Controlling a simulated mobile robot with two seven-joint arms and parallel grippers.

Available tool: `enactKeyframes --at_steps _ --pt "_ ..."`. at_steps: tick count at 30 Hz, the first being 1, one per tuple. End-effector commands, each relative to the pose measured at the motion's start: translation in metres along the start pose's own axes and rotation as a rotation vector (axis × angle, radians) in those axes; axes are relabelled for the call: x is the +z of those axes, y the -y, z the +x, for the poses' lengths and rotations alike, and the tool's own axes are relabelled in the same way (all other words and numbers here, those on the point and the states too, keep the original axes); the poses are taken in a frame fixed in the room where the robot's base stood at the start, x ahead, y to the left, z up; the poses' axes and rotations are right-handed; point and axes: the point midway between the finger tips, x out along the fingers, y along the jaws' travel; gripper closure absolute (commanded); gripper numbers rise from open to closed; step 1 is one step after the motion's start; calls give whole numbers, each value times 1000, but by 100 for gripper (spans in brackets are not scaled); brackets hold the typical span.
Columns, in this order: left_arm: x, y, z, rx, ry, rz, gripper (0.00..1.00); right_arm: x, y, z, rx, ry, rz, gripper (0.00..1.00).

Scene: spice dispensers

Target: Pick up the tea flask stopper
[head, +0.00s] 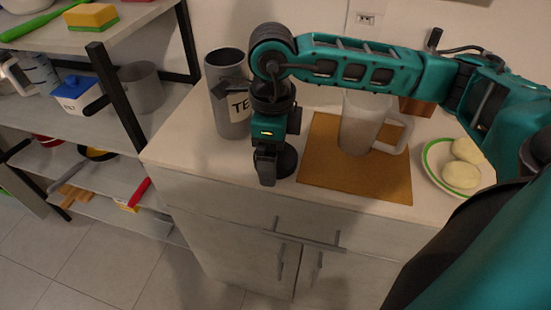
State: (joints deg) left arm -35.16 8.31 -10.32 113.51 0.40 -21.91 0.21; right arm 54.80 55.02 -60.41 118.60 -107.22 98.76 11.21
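The tea flask (224,115) is a grey cylinder with a "TE…" label, standing upright at the left end of the counter. Its top looks open and dark, and a dark shape or shadow crosses its side. A dark round object (287,161), possibly the stopper, shows on the counter right beside my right gripper. My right gripper (265,180) points down to the right of the flask, low near the counter's front edge. I see it nearly edge-on, so its opening and any contact with the dark object are hidden. My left gripper is not in view.
A brown board (340,182) carries a translucent mug (361,130). A green-rimmed plate (435,160) with pale round pieces lies at the right. A shelf rack (115,85) with pots and a sponge stands at the left. Drawers with handles are below the counter.

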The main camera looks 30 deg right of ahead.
Motion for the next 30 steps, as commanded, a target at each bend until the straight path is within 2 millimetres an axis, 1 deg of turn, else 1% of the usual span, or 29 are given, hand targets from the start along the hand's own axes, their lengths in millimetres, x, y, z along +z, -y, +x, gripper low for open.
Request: enactKeyframes --at_steps 2,7,8,21,30 --pt "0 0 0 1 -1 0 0 0 0 3 -1 0 0 0" --pt "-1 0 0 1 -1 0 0 0 0 2 -1 1 0 0" --pt "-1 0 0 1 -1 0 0 0 0 2 -1 1 0 2" --pt "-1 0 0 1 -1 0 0 0 0 2 -1 1 0 44" --pt "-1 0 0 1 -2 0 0 0 0 0 -1 2 0 44"
